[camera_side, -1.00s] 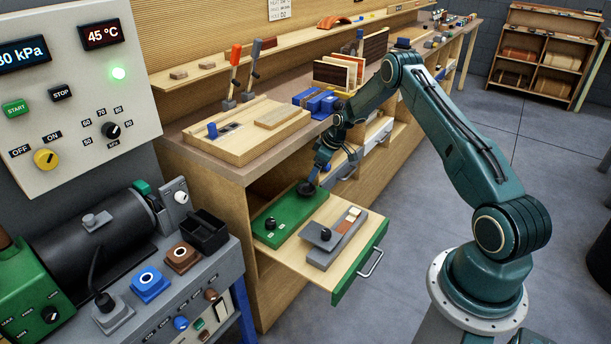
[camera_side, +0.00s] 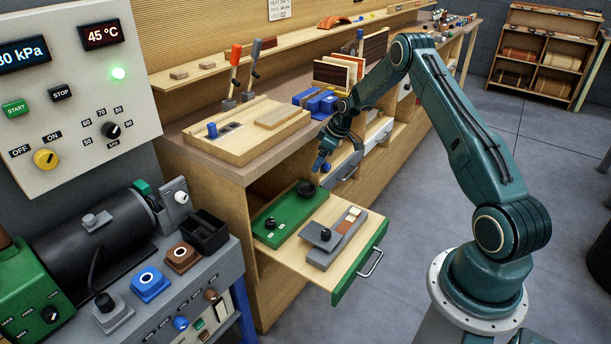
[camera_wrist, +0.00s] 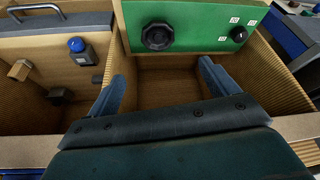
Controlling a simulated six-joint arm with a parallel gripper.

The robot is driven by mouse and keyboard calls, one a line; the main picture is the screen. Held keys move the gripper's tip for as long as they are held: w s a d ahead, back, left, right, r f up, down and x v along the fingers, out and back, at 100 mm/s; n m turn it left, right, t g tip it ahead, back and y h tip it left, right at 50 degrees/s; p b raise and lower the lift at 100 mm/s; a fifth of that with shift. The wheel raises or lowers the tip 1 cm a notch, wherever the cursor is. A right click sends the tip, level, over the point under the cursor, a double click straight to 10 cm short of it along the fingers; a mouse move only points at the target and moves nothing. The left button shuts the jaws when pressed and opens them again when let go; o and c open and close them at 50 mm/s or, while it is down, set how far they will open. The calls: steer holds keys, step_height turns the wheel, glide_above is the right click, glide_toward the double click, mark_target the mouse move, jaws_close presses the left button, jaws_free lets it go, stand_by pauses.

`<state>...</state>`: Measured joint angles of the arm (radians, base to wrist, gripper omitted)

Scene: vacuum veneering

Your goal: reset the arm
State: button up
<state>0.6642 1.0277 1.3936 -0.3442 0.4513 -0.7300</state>
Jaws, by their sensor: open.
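My gripper (camera_side: 322,163) is open and empty. In the side view it hangs just above the open drawer, up and to the right of the black knob. In the wrist view both fingers of my gripper (camera_wrist: 160,85) stand wide apart with only the wooden drawer floor between them. The green panel (camera_side: 283,222) lies in the drawer. It bears a large black knob (camera_side: 306,188) and a small black knob (camera_side: 270,223). In the wrist view the large knob (camera_wrist: 158,36) lies beyond the fingers, apart from them.
The open drawer (camera_side: 345,285) has a green front with a metal handle (camera_side: 371,263). A grey fixture with a black knob (camera_side: 325,234) sits in it. The wooden bench with a board (camera_side: 245,138) and two levers stands behind. The grey floor (camera_side: 400,220) right of the drawer is clear.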

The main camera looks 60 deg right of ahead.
steer(key=s+a+r+h, duration=0.1)
steer(key=s+a+r, duration=0.3)
steer(key=a+r, duration=0.7)
steer(key=s+a+r, duration=0.4)
steer(key=a+r, duration=0.3)
steer(key=r, duration=0.9)
steer(key=s+a+r+m, duration=0.1)
steer(key=s+a+r, duration=0.2)
steer(key=s+a, duration=0.3)
steer(key=s+a+r+m, duration=0.1)
steer(key=s+a+r, duration=0.2)
steer(key=s, duration=0.4)
steer(key=s+a+f+m+t, duration=0.1)
steer(key=s+a, duration=0.2)
steer(key=s, duration=1)
steer(key=shift+s+a, duration=0.3)
steer(key=shift+a, duration=0.05)
steer(key=shift+f, duration=0.1)
